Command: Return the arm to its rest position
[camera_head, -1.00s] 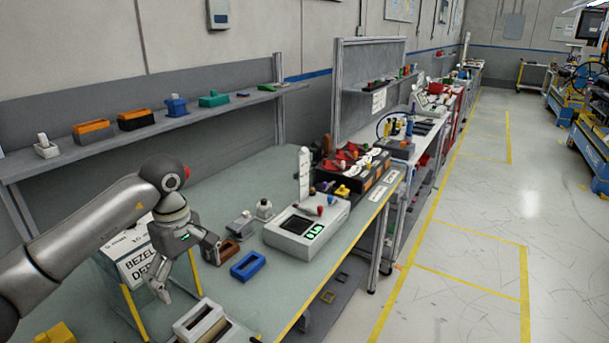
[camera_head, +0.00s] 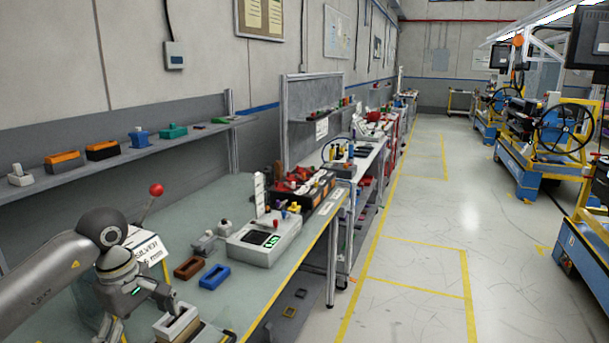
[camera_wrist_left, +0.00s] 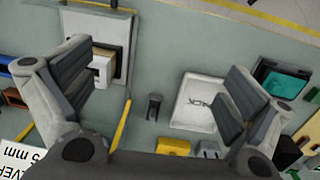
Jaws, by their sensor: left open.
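My left arm comes in from the left in the head view, and its gripper (camera_head: 140,314) is open and empty near the front of the green-grey bench (camera_head: 262,298). A light grey fixture with a dark slot (camera_head: 176,323) is just right of the gripper; contact cannot be told. In the left wrist view the two spread fingers (camera_wrist_left: 152,88) have nothing between them but bench top and a small dark grey part (camera_wrist_left: 154,106) below. My right arm is not in view.
A blue frame (camera_head: 214,277) and a brown frame (camera_head: 188,268) lie right of the gripper. A grey device with a screen (camera_head: 264,240) stands beyond them. A red-knobbed lever (camera_head: 156,190) and a printed sign (camera_head: 149,250) are behind my arm.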

